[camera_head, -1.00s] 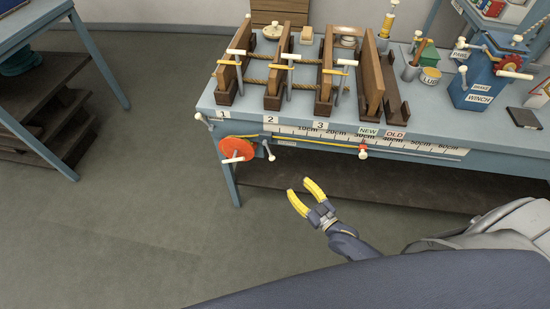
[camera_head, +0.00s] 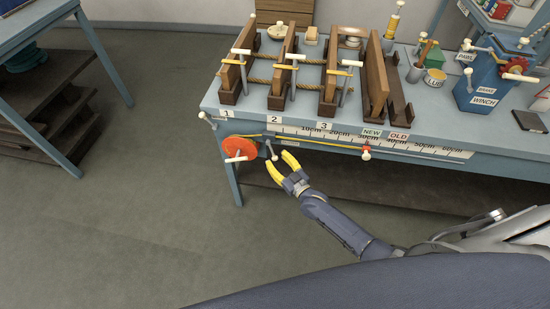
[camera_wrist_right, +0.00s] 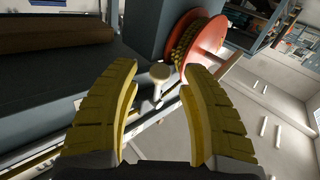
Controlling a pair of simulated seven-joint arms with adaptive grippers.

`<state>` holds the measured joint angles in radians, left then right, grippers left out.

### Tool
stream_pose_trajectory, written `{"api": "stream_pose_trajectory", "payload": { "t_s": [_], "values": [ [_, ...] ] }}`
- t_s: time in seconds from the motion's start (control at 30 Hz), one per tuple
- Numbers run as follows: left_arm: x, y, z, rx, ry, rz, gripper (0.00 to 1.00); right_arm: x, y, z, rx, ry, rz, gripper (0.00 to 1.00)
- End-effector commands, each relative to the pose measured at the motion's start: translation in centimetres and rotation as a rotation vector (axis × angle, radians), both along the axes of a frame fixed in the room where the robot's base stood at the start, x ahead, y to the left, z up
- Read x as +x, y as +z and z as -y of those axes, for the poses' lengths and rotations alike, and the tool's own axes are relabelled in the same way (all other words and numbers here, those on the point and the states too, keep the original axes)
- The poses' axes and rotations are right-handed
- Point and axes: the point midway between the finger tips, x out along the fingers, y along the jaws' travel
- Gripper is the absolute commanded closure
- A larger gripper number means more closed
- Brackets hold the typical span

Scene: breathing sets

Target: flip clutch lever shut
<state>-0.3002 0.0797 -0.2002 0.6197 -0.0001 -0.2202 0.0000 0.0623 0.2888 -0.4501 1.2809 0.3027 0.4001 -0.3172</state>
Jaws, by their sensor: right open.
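The clutch lever appears to be the small lever with a pale knob (camera_head: 271,151) on the table's front face, just right of the red wheel (camera_head: 239,149); no label names it. In the right wrist view its pale knob (camera_wrist_right: 160,72) shows between and beyond the fingertips, with the red wheel (camera_wrist_right: 207,45) behind it to the right. My right gripper (camera_head: 277,161) is open and empty, its yellow fingers pointing up-left just in front of the lever. In the wrist view the fingers (camera_wrist_right: 159,77) stand on either side of the knob, without visible contact. My left gripper is not in view.
The blue workbench (camera_head: 243,108) carries wooden frames with ropes (camera_head: 335,85), a blue winch (camera_head: 487,88) and a lube pot (camera_head: 435,78). A ruler strip and red slider (camera_head: 366,151) run along its front.

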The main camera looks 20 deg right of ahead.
Motion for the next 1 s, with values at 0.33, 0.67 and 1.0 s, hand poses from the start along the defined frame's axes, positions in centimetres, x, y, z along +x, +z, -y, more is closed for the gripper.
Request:
{"api": "stream_pose_trajectory", "payload": {
  "t_s": [0.33, 0.67, 1.0],
  "values": [
    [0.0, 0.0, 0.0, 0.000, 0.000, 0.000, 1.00, 1.7, 0.0, -0.6, 0.000, 0.001, 0.000, 0.55],
    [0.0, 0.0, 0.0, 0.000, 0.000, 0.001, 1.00, 1.7, 0.0, -0.6, 0.000, 0.000, 0.000, 0.58],
    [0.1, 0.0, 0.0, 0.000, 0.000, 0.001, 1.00, 1.7, 0.0, -0.6, 0.000, 0.000, 0.000, 0.97]
  ]
}}
